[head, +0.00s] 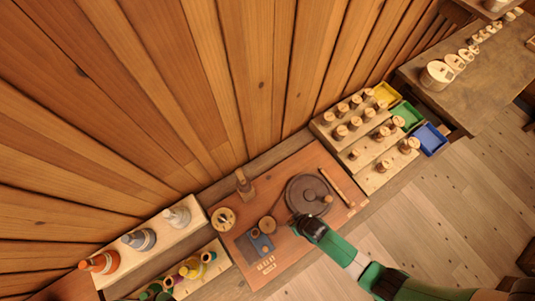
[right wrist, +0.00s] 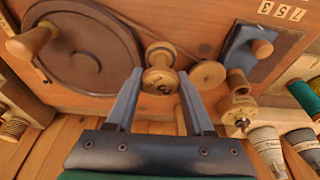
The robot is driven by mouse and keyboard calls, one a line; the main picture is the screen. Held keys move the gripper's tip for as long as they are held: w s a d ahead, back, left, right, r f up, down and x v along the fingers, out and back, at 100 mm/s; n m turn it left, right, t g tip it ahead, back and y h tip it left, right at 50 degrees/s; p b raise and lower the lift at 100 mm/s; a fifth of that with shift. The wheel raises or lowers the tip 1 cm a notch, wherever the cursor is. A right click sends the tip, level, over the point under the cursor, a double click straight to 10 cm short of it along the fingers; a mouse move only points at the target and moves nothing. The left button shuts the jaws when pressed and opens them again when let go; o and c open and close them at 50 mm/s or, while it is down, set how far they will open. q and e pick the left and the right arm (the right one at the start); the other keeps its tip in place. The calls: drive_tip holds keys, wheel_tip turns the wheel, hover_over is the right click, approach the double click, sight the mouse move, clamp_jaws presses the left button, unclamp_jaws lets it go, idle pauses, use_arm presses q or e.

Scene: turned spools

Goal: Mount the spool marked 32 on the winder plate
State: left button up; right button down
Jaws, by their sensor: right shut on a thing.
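My right gripper (head: 297,225) reaches over the reddish wooden board from the lower right. In the right wrist view its two grey fingers (right wrist: 157,92) are shut on a pale wooden spool (right wrist: 160,72). Dark marks on its near end look like a 3; the full number is not readable. The board carries a dark round wheel (head: 305,190) with a wooden knob (right wrist: 28,42). A belt runs from the wheel to a small wooden disc (right wrist: 208,75), beside the held spool. A blue-grey plate (head: 262,244) with a wooden peg (right wrist: 262,48) lies further along. My left gripper is not in view.
A stepped rack (head: 372,150) of several spools stands right of the board, with yellow, green and blue trays (head: 430,139). Thread cones (head: 138,239) stand on racks at left. A round wooden piece (head: 222,218) and a post (head: 243,183) stand on the board.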

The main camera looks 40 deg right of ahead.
drive_tip(key=shift+w+a+b, duration=0.25)
drive_tip(key=shift+w+a, duration=0.7)
drive_tip(key=shift+a, duration=0.55)
drive_tip(key=shift+w+a+b, duration=0.3)
drive_tip(key=shift+w+a, duration=0.6)
drive_tip(key=shift+a, duration=0.65)
drive_tip(key=shift+w+a+b, duration=0.25)
drive_tip(key=shift+w+a, duration=0.7)
drive_tip(key=shift+a, duration=0.55)
drive_tip(key=shift+f+b, duration=0.3)
drive_tip(key=shift+f+b, duration=0.6)
drive_tip(key=shift+f, duration=0.05)
drive_tip(key=c, duration=0.6)
unclamp_jaws()
drive_tip(key=shift+o, duration=0.2)
